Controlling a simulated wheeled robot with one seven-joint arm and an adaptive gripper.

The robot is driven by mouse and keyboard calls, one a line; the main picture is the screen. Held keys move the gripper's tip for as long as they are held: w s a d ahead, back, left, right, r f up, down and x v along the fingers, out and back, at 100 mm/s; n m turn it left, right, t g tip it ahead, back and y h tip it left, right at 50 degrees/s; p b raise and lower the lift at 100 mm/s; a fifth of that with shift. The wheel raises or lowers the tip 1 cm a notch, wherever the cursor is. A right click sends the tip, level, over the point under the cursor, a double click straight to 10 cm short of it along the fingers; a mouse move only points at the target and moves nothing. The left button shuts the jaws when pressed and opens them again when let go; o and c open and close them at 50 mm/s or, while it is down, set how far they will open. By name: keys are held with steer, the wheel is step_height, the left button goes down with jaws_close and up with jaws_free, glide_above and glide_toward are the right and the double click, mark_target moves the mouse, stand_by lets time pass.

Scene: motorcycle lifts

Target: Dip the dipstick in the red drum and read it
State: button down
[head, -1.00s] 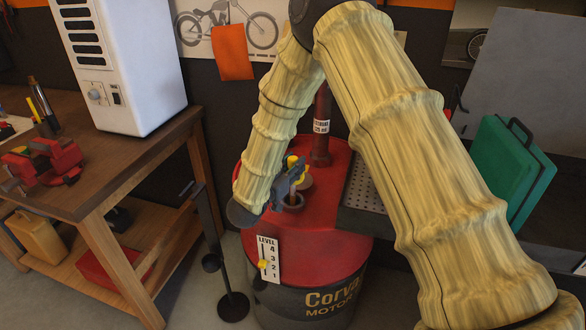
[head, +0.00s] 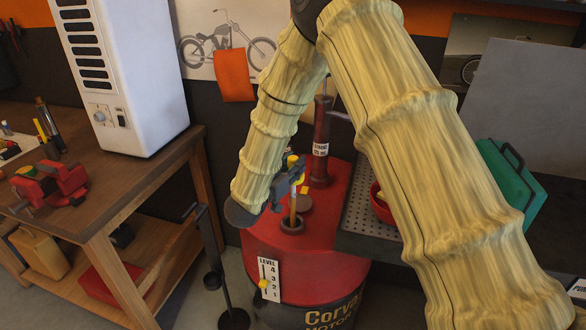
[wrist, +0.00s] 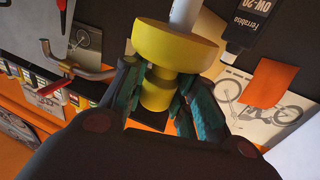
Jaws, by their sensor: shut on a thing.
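The red drum (head: 330,250) stands below my arm, with a round opening (head: 292,226) in its top. My gripper (head: 291,178) is above that opening and shut on the yellow handle of the dipstick (head: 294,208). A tan length of its rod shows between the gripper and the opening; its lower end is hidden, so I cannot tell how deep it goes. In the wrist view the fingers (wrist: 160,92) grip the yellow handle under a wide yellow disc (wrist: 180,46). A white level card (head: 273,266) marked 4 to 1 is on the drum's front, its yellow slider (head: 263,284) near 2.
A dark red pump column (head: 320,145) rises behind the opening. A wooden bench (head: 110,185) with a red vise (head: 48,188) stands left, and a black stand (head: 210,250) is beside the drum. A perforated tray (head: 365,205) and green case (head: 510,180) are on the right.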

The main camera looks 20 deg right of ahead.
step_height(320, 180, up, 19)
steer(key=p, duration=1)
stand_by(0.4)
steer(key=shift+f, duration=0.1)
